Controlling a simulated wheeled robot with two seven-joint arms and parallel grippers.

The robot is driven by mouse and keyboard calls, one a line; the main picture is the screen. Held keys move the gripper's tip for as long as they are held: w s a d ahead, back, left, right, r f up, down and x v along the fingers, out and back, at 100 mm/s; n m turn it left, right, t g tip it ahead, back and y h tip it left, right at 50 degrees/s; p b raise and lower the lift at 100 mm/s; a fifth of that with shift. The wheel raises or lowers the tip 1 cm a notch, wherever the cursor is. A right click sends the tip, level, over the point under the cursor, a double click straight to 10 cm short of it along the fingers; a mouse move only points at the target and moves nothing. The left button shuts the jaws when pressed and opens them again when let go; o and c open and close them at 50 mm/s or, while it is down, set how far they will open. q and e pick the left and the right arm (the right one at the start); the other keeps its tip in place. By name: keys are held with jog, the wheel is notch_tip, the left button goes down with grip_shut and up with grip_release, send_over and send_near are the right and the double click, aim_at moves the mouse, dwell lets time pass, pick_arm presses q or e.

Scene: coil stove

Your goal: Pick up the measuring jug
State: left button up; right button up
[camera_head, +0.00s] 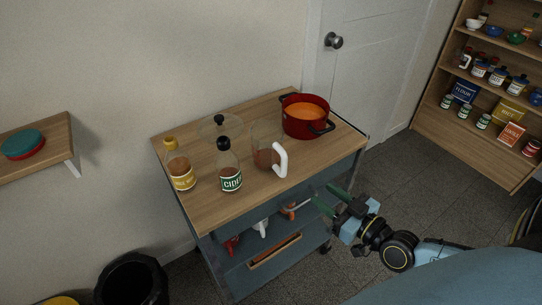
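The measuring jug (265,157) is clear, with a white handle (281,160) on its right side and some brown content low inside. It stands upright on the wooden top of a cart (215,205), between the cider bottle and the red pot. My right gripper (329,199) is off the front right side of the cart, lower in the picture than the jug and apart from it. Its green fingers are spread and nothing shows between them. My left gripper is not in view.
A cider bottle (229,171), a yellow-labelled bottle (181,168) and a clear lid (219,127) stand left of the jug. A red pot (304,117) of orange soup stands behind right. The cart's front top is clear. Pantry shelves (468,133) stand right; a black bin (131,283) stands lower left.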

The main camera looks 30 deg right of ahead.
aim_at(284, 160)
jog(key=shift+t, duration=0.4)
jog(key=shift+w+a+r, duration=0.6)
jog(key=shift+w+a, duration=0.2)
jog(key=shift+w, duration=1.4)
jog(key=shift+w+a+r, duration=0.6)
jog(key=shift+w+a, duration=0.2)
jog(key=shift+w, duration=1.35)
jog(key=shift+w+a+r, duration=0.6)
jog(key=shift+w+a, duration=0.2)
jog(key=shift+w, duration=1.4)
grip_shut()
